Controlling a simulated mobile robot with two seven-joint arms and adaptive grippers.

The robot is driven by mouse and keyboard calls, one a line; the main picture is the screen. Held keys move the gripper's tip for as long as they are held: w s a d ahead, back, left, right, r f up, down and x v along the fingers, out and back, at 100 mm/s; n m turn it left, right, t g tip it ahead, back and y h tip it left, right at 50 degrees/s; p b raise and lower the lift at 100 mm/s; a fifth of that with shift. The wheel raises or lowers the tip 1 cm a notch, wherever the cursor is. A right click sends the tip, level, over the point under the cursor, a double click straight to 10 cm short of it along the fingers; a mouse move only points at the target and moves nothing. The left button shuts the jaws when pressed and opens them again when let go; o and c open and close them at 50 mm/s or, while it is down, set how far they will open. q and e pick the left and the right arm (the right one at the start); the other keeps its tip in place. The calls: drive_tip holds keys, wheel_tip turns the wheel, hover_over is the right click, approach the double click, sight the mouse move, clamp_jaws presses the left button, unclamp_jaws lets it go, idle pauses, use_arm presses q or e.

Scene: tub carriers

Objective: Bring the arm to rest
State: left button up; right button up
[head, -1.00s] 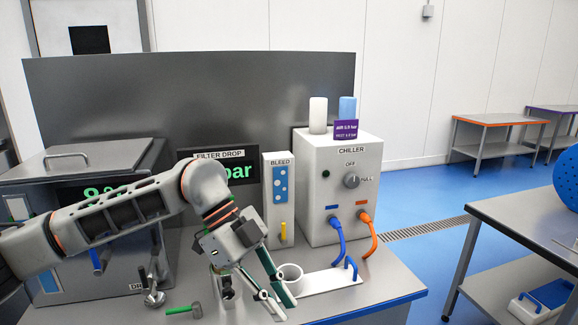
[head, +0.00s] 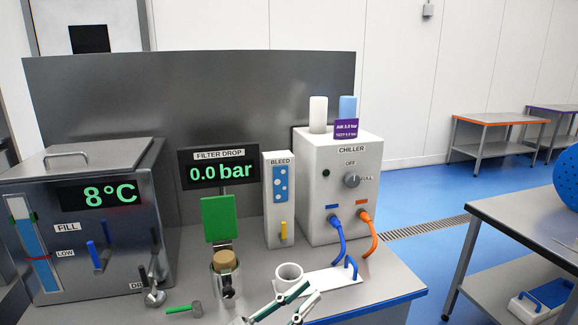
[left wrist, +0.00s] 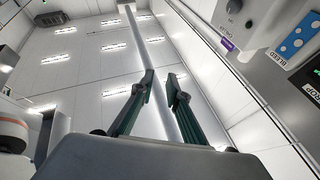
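My left gripper (head: 298,295) shows at the bottom edge of the head view, in front of the white cup (head: 288,278) and the white tray (head: 335,284). Only its fingers show there; the rest of the arm is out of the picture. In the left wrist view its two dark green fingers (left wrist: 160,85) stand apart with nothing between them, against the white ceiling and walls. My right gripper is in neither view.
The steel tank (head: 110,225) stands at the left and the white chiller (head: 340,190) at the right of the bench. Between them are the filter display (head: 217,170), the bleed panel (head: 279,200) and a metal holder (head: 228,285) with a brown plug. A green-handled mallet (head: 185,309) lies in front.

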use_arm(q)
drive_tip(key=s+a+f+n+t+y, duration=0.1)
drive_tip(key=a+f+n+t+y, duration=0.1)
drive_tip(key=a+f+n+y, duration=0.5)
drive_tip(key=s+a+f+n+t+y, duration=0.1)
drive_tip(key=a+f+y, duration=0.35)
drive_tip(key=f, duration=0.75)
drive_tip(key=s+a+f+g+y, duration=0.2)
drive_tip(key=s+a+f, duration=0.3)
drive_tip(key=s+f, duration=0.2)
drive_tip(key=s+a+f+n+g+y, duration=0.1)
drive_tip(key=s+a+f+g+y, duration=0.1)
drive_tip(key=s+a+f, duration=0.4)
wheel_tip(320, 180, down, 4)
drive_tip(key=shift+s+f+g+y, duration=0.15)
drive_tip(key=shift+s+g+y, duration=0.2)
drive_tip(key=shift+s+g, duration=0.15)
